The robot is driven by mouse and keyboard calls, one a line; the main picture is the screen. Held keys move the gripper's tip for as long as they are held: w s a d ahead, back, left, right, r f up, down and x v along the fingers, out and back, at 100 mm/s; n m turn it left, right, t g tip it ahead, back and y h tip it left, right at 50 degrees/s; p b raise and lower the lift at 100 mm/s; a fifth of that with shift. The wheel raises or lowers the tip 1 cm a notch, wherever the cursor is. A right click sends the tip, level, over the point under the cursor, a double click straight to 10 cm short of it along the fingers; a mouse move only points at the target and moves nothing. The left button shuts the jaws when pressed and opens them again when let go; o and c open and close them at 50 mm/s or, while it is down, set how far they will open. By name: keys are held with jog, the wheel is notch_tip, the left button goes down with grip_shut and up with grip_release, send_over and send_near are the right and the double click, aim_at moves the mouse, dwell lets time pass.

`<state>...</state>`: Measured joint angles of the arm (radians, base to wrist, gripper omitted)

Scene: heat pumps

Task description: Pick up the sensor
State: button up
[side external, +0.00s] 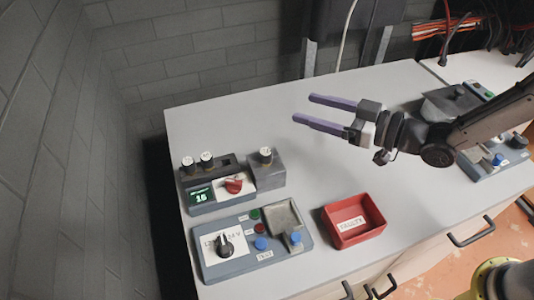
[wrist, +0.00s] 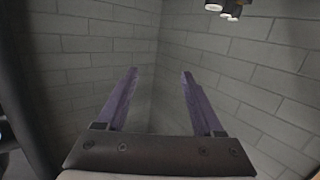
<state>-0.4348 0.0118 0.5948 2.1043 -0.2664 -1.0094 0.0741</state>
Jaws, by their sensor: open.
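Several small dark cylinders with white labelled tops, which look like sensors, stand upright at the left of the bench in the side view. Two of them, a left one (side external: 187,163) and one beside it (side external: 206,159), stand in a dark rack. A third sensor (side external: 266,156) stands on a grey block (side external: 266,175). Which one the task means, I cannot tell. My gripper (side external: 305,107) is open and empty above the bench, right of and beyond the sensors, with fingers pointing left. The wrist view shows its spread purple fingers (wrist: 160,72); some sensors (wrist: 232,12) show at the upper right.
A red tray (side external: 355,238) labelled "FAULTY" looks empty at the front. A test box (side external: 228,265) with a knob and buttons lies to its left. A unit with a green display (side external: 200,196) is below the sensors. More equipment (side external: 497,159) stands right. The bench's middle is clear.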

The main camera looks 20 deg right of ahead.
aim_at(265, 151)
jog(key=s+a+f+g, duration=0.1)
jog(key=f, duration=0.2)
jog(key=s+a+f, duration=0.1)
jog(key=a+f, duration=0.1)
jog(key=s+a+f+n+g, duration=0.1)
jog(key=f, duration=0.2)
jog(key=shift+s+a+f+g, duration=0.1)
jog(key=shift+a+f+g, duration=0.2)
jog(key=shift+a, duration=0.1)
jog(key=shift+x, duration=3.45)
jog(key=shift+r, duration=0.1)
grip_shut()
